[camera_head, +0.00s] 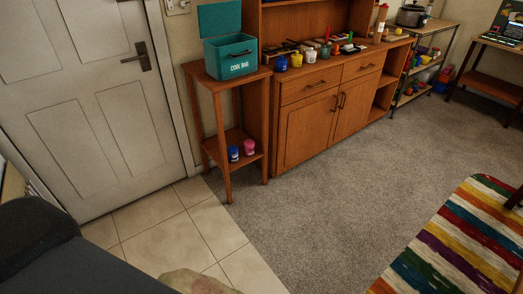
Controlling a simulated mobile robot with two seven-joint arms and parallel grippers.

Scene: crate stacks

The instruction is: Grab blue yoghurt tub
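A small blue tub (233,153) stands upright on the low shelf of a narrow wooden stand, left of a pink tub (249,147). It is too small to read a label. Another small blue pot (281,63) stands on top of the sideboard at its left end, beside a yellow pot (296,60) and a white one (310,56). Neither of my grippers shows in the head view.
The wooden stand (221,126) carries an open teal cool bag (229,56) on top. A closed door (100,100) is left of it, the sideboard (310,92) right. Tile and carpet (290,210) in front are clear; a striped rug (455,245) lies right.

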